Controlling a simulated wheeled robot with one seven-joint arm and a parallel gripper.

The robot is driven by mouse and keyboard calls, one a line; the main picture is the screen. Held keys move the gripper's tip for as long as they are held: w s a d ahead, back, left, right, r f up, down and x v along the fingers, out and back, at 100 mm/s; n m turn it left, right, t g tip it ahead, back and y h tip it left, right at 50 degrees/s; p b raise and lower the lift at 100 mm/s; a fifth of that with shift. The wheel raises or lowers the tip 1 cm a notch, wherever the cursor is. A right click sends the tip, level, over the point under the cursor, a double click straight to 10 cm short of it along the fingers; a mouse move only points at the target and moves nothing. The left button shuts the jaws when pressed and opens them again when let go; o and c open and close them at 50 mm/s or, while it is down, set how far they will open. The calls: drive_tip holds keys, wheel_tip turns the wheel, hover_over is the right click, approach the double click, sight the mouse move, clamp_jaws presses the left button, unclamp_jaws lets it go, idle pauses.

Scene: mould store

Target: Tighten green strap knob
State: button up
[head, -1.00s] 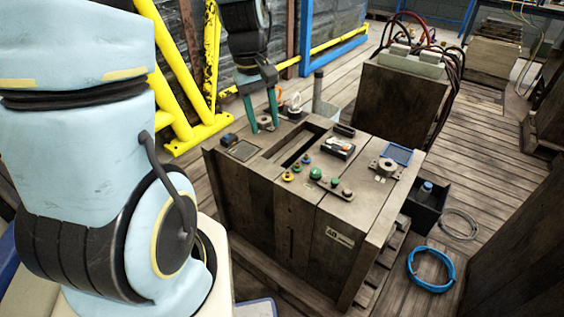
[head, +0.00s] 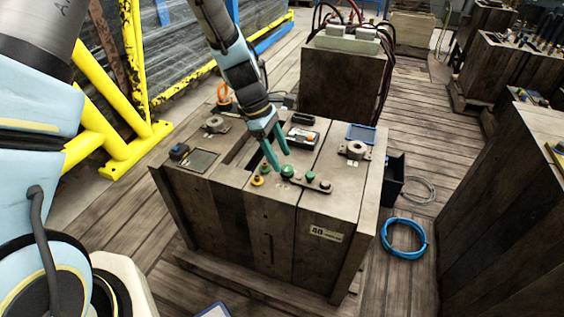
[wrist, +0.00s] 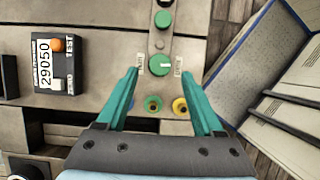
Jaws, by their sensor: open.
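A round green knob with a white line on its top (wrist: 160,64) sits on the wooden mould box between two small white labels. It is the larger, nearer green knob (head: 287,172) in the head view. My gripper (head: 281,161) is open and empty above it. In the wrist view the teal fingers stand apart on either side of the knob, with no visible contact. A second, smaller green knob (wrist: 164,20) sits on a narrow metal strap (head: 318,184) beyond it; in the head view it lies to the right (head: 310,176).
A dark test meter (head: 302,137) with an orange button lies behind on the box top. A blue hose coil (head: 404,236) lies on the floor at right.

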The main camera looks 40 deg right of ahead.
sight(286, 169)
drive_tip(key=shift+x, duration=1.55)
clamp_jaws()
